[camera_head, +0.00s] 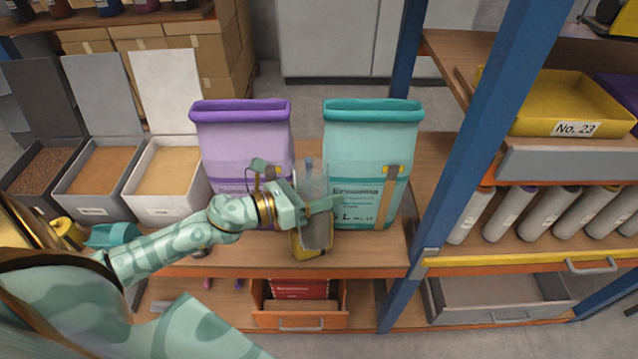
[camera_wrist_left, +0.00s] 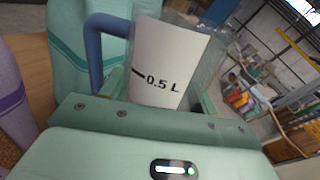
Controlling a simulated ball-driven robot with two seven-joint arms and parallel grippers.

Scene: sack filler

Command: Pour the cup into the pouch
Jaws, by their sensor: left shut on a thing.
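My left gripper (camera_head: 316,207) is shut on a clear measuring cup (camera_head: 313,177), held above the bench in front of the gap between two pouches. The cup also shows in the left wrist view (camera_wrist_left: 165,62), with a blue handle, a 0.5 L mark and a pale area behind the mark. It looks near upright in the head view. A purple pouch (camera_head: 240,140) with a rolled top stands left of the cup. A teal pouch (camera_head: 372,145) with a rim along its top stands right of it. I cannot see inside either pouch. My right gripper is not in view.
Open bins (camera_head: 165,215) of granular material stand on the left, lids raised. A blue post (camera_head: 480,120) and shelves with a yellow tray (camera_head: 560,95) stand right.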

